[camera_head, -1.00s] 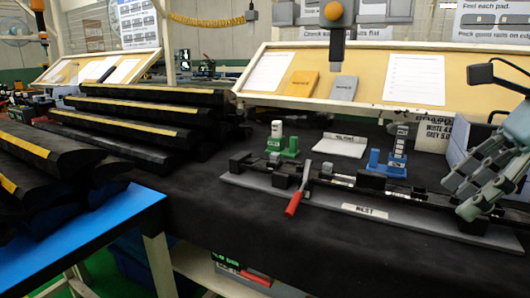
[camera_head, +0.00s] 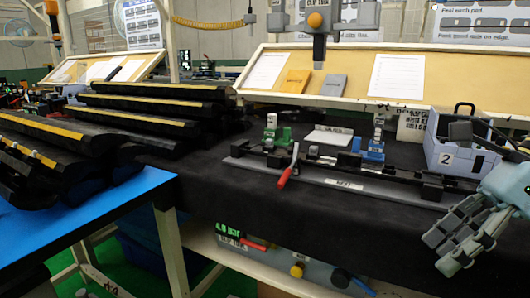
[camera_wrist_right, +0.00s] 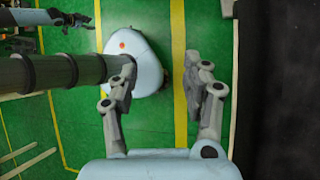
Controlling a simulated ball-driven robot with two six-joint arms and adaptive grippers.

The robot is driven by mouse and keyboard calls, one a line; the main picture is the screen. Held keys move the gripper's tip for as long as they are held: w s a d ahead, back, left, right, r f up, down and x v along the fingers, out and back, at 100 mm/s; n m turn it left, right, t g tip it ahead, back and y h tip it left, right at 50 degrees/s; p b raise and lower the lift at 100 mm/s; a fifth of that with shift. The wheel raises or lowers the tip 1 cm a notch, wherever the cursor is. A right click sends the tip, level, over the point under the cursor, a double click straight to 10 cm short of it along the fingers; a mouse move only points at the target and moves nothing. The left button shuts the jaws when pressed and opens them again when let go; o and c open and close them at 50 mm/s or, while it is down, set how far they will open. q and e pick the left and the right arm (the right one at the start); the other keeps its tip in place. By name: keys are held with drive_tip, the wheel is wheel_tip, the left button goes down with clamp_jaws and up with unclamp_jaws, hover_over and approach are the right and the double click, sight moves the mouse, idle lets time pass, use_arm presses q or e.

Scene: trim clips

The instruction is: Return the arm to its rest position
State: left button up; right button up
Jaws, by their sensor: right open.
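My right gripper (camera_head: 458,236) is at the right edge of the head view, in front of the black-covered bench and to the right of the fixture. In the right wrist view, its two fingers (camera_wrist_right: 163,88) are apart with nothing between them. Below them are the green floor and a pale rounded body of mine. My left gripper does not show in the head view.
The black bench holds a grey fixture rail (camera_head: 345,186) with a red-handled lever (camera_head: 287,172), a green stand (camera_head: 276,135), a blue stand (camera_head: 374,150) and a bin marked 2 (camera_head: 452,158).

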drive_tip(key=w+a+f+m+t+y, duration=0.1)
drive_tip(key=a+f+m+t+y, duration=0.1)
drive_tip(key=a+f+m+y, duration=0.3)
drive_tip(key=a+f+m+t+y, duration=0.2)
drive_tip(key=f+m+y, duration=0.2)
drive_tip(key=f+m, duration=0.3)
drive_tip(key=s+d+f+m+t+h, duration=0.2)
drive_tip(key=d+f+m+t+h, duration=0.15)
drive_tip(key=f+m, duration=0.4)
drive_tip(key=s+d+f+m+t+h, duration=0.2)
drive_tip(key=f+m+h, duration=0.2)
drive_tip(key=f+m, duration=0.4)
drive_tip(key=s+d+f+m+t+h, duration=0.1)
drive_tip(key=d+f+m+t+h, duration=0.2)
drive_tip(key=f+m, duration=0.45)
drive_tip(key=s+d+f+m+g+h, duration=0.1)
drive_tip(key=s+f+m+g+h, duration=0.1)
drive_tip(key=s+f, duration=0.4)
drive_tip(key=s+d+f+m+g+h, duration=0.1)
drive_tip(key=s+f+m+g, duration=0.4)
drive_tip(key=s, duration=1)
drive_tip(key=s+d+f+m+g+h, duration=0.1)
drive_tip(key=s+f+m+g+h, duration=0.2)
drive_tip(key=s+f, duration=0.6)
drive_tip(key=s+m+g, duration=0.1)
drive_tip(key=s+g, duration=0.1)
drive_tip(key=shift+s+d+f+g, duration=0.15)
drive_tip(key=shift+s+f+g, duration=0.1)
drive_tip(key=shift+g, duration=0.1)
